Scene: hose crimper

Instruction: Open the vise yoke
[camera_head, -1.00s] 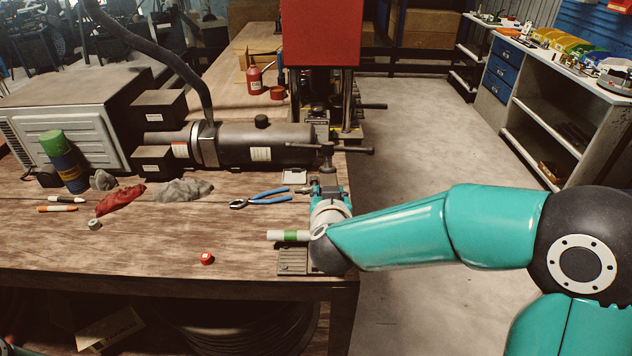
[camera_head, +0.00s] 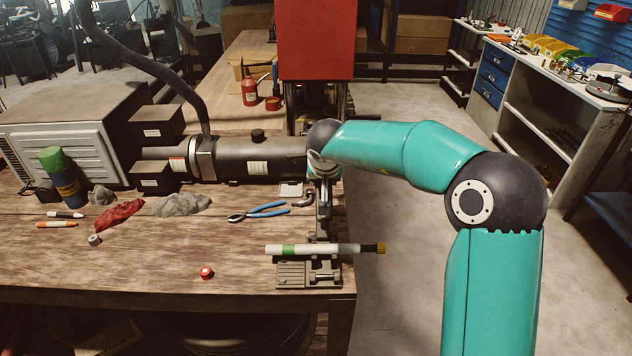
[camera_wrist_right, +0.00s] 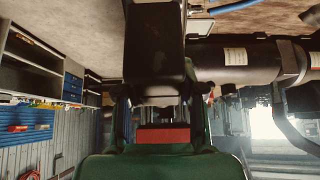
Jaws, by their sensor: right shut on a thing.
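The vise (camera_head: 300,275) sits at the front right bench edge. A white tube with a green band (camera_head: 335,249) lies across it. A narrow dark metal part, which looks like the yoke (camera_head: 323,222), runs from behind the tube up to my right gripper (camera_head: 322,188). My right arm reaches in from the right, its wrist by the right end of the dark cylinder. The right gripper is shut on what seems to be the yoke; its fingertips are mostly hidden. In the right wrist view, a dark block stands in the middle, and the contact is unclear. My left gripper is out of view.
The dark cylinder (camera_head: 250,158) and red press (camera_head: 315,40) stand behind the vise. Blue-handled pliers (camera_head: 258,212) and a red cap (camera_head: 206,272) lie left of it. Open floor lies right of the bench; a drawer unit (camera_head: 550,120) stands beyond.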

